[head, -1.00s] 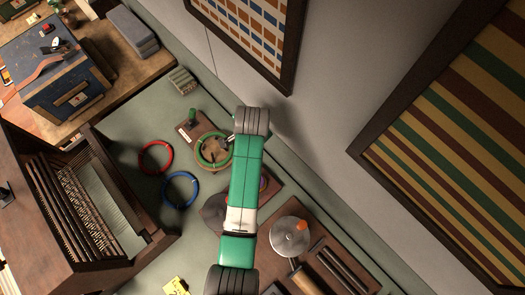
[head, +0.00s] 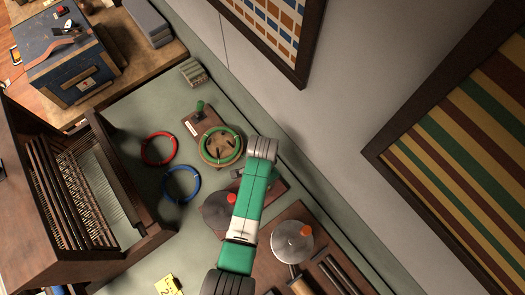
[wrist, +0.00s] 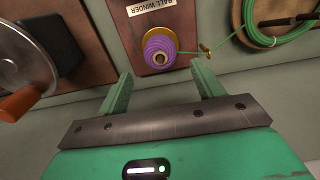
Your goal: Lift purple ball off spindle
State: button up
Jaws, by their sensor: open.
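In the wrist view the purple ball (wrist: 160,50) sits on a gold disc (wrist: 147,36) on a brown wooden board (wrist: 119,22) labelled "BALL WINDER". A thin green strand runs from the ball to a small brass guide (wrist: 205,50). My gripper (wrist: 160,84) is open and empty; its two green fingers are spread to the left and right, short of the ball. In the head view my arm hides the ball and most of the gripper; a bit of the winder board (head: 273,190) shows beside it.
A round wooden holder with a green coil (head: 222,146) stands close by. A metal disc with an orange knob (head: 306,231) is on the other side. A red ring (head: 158,148) and a blue ring (head: 181,185) lie on the green table. The wall is close behind.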

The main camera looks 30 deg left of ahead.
notch_tip(320, 180, down, 8)
jog(key=b, duration=0.5)
jog(key=shift+r, duration=0.1)
jog(key=c, duration=0.6)
jog(key=shift+c, duration=0.2)
jog(key=shift+r, duration=0.1)
notch_tip(320, 180, up, 10)
jog(key=p, duration=0.9)
